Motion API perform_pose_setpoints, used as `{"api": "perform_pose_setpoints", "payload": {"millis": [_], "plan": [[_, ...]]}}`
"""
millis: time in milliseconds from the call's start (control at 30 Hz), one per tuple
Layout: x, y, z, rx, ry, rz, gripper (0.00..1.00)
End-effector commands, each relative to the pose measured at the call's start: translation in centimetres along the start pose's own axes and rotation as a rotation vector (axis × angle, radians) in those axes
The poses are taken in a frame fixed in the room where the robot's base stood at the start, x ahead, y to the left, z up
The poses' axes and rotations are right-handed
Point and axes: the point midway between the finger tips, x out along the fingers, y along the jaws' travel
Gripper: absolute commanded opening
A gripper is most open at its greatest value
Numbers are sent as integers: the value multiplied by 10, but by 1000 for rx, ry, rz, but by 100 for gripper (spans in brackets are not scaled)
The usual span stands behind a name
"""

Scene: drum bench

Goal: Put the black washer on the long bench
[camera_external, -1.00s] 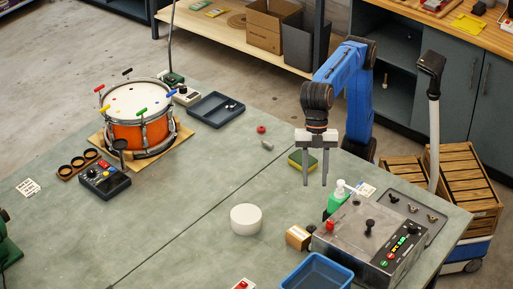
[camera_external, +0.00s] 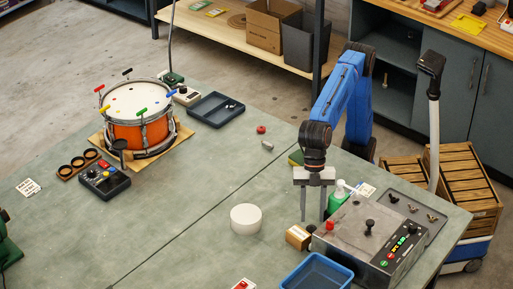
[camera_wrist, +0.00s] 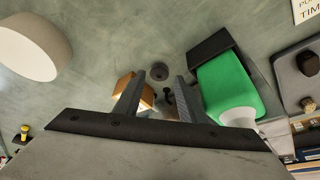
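A small dark ring that looks like the black washer (camera_wrist: 159,71) lies on the grey-green worktop (camera_external: 190,235), seen in the wrist view just beyond my fingertips. In the external view a dark spot beside the small cardboard box (camera_external: 298,236) may be the same washer, partly hidden. My gripper (camera_external: 312,218) points down, its two fingers apart with nothing held between them. In the wrist view my gripper (camera_wrist: 158,82) has the washer roughly in line with the gap. I cannot tell which surface is the long bench.
A green bottle (camera_external: 337,201) stands close right of my gripper, with a metal control box (camera_external: 345,240) in front. A white cylinder (camera_external: 246,218) is to the left and a blue bin (camera_external: 315,272) nearer the camera. The worktop between drum (camera_external: 140,132) and white cylinder is mostly clear.

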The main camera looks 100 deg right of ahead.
Motion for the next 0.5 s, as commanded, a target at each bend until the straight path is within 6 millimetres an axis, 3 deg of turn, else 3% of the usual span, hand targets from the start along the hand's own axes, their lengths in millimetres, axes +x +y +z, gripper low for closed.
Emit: {"api": "perform_pose_setpoints", "payload": {"millis": [200, 433, 500], "plan": [[27, 1, 1, 0, -1, 0, 37], [29, 1, 1, 0, -1, 0, 37], [29, 1, 1, 0, -1, 0, 22]]}}
